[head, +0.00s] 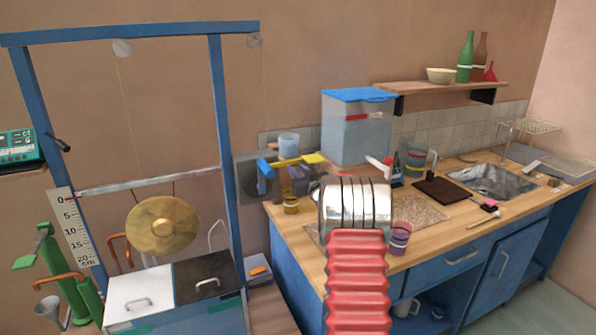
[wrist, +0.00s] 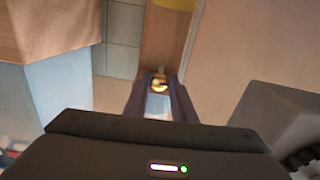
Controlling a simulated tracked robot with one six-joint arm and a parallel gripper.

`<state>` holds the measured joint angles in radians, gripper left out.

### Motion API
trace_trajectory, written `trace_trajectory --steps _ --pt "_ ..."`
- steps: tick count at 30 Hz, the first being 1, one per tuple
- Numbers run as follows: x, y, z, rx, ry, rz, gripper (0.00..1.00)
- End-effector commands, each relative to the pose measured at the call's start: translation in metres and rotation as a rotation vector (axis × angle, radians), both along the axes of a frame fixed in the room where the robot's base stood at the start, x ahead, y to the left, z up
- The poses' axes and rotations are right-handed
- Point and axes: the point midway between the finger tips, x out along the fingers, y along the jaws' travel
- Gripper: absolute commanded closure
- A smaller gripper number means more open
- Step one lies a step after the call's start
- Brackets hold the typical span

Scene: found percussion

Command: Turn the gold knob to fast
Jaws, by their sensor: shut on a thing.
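The gold knob (wrist: 159,84) shows small in the wrist view, between the tips of my gripper (wrist: 160,92). The two dark fingers come together at it, and my gripper is shut on it. A dark mark shows on the knob's face. I cannot read any speed marking around it. In the head view my red ribbed and silver arm hides much of the counter's near side, and I cannot make out the fingertips or the knob's setting there.
The wooden counter (head: 455,215) carries a blue-lidded bin (head: 356,130), a dark board (head: 440,191) and a sink (head: 492,181). A purple-banded cup (head: 400,238) stands close beside my arm. A gong (head: 162,224) hangs in a blue frame (head: 222,120) at left.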

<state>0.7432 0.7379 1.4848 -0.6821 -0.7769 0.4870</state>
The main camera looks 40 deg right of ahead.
Motion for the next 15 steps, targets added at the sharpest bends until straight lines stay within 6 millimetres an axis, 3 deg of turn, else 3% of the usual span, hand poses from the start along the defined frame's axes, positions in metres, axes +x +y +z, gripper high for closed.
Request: trace_trajectory --steps 4,15 --pt "-0.0001 -0.0001 0.0000 0.000 0.000 0.000 0.99" --pt "-0.0001 -0.0004 -0.0001 -0.040 0.013 -0.001 0.99"
